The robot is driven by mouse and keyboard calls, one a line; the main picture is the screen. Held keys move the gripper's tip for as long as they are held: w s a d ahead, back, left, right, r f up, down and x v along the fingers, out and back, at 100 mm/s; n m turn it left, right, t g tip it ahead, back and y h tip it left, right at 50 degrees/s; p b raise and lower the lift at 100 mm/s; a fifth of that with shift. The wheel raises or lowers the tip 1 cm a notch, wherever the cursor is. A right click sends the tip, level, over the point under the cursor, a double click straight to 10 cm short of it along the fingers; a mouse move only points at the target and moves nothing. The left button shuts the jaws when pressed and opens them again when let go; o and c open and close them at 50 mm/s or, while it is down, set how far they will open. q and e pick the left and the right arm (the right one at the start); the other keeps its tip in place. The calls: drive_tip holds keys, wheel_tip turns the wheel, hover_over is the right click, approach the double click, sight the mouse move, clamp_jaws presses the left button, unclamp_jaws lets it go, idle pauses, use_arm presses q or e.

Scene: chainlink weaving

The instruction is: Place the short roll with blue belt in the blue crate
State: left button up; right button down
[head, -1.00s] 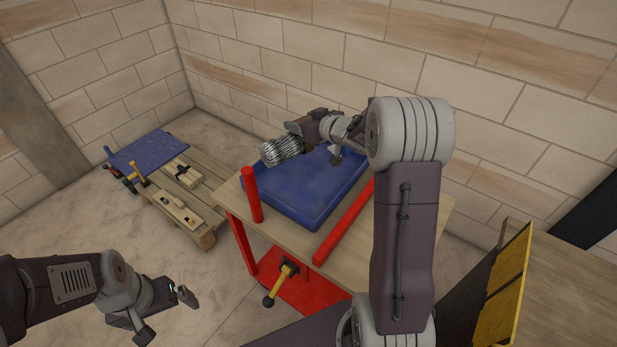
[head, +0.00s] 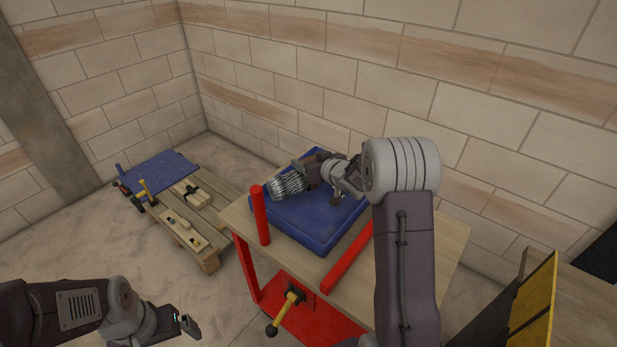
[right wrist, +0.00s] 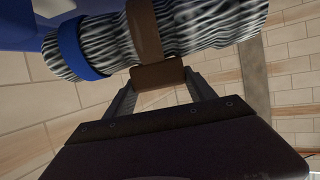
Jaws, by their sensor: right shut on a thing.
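My right gripper (head: 301,176) is shut on the short roll (head: 286,187), a grey metal coil of wire mesh. In the right wrist view the roll (right wrist: 205,25) lies across the jaws, with a blue belt (right wrist: 78,50) around its left part. The blue crate (head: 307,240) sits on the workbench, and the roll is over its far-left part. I cannot tell whether the roll touches the crate floor. My left gripper (head: 186,324) is low at the left, away from the bench, with nothing seen in it; its jaw opening is unclear.
A red post (head: 261,215) stands at the bench's left, and a red bar (head: 348,257) lies along the crate's near right side. A wooden pallet (head: 210,258) with tools and a blue panel (head: 160,172) is on the floor at left. A brick wall is behind.

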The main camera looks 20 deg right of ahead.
wheel_tip(320, 180, down, 4)
drive_tip(key=shift+a+f+b, duration=0.1)
drive_tip(key=shift+a+b, duration=0.05)
drive_tip(key=shift+b, duration=0.55)
drive_tip(key=shift+w, duration=0.15)
drive_tip(key=shift+c, duration=1.6)
unclamp_jaws()
drive_tip(key=shift+f, duration=0.15)
